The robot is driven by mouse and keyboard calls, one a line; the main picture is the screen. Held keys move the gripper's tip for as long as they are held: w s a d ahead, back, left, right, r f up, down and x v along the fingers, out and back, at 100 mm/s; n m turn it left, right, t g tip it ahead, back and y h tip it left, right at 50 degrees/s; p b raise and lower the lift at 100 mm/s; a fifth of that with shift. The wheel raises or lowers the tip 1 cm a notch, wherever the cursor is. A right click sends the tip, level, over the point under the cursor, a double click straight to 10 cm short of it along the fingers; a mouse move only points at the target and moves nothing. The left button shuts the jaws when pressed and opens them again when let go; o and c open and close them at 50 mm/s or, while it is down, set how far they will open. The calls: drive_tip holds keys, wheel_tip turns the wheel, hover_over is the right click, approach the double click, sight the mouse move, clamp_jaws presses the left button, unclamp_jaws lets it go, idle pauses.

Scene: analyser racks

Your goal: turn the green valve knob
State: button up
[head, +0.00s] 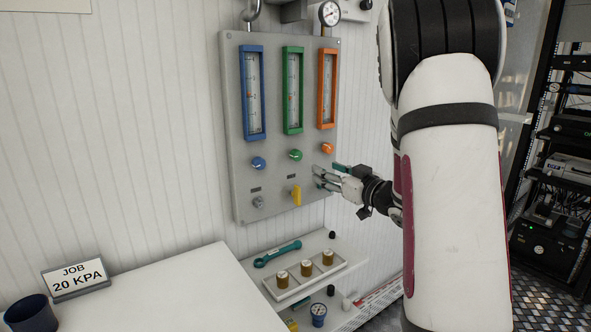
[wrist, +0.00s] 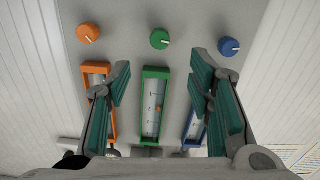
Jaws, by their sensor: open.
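The green valve knob (head: 295,155) sits on the grey panel (head: 236,190) under the green-framed gauge (head: 293,90). The knob also shows in the wrist view (wrist: 159,39), at top centre, with a pale pointer line. My gripper (head: 327,176) is close to the panel, to the right of and a little below the green knob in the head view. Its fingers are open and empty. In the wrist view the gripper (wrist: 160,78) has its two fingers spread on either side of the green gauge, with the knob beyond the tips. Nothing hides the knob.
The orange knob (head: 327,148) and blue knob (head: 258,163) flank the green one. A shelf holds a wrench (head: 277,254) and several amber jars. A "JOB 20 KPA" sign (head: 76,279) stands on the white table.

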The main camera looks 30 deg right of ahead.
sight(299, 157)
drive_tip(key=w, duration=1.3)
drive_tip(key=shift+w+a, duration=0.25)
clamp_jaws()
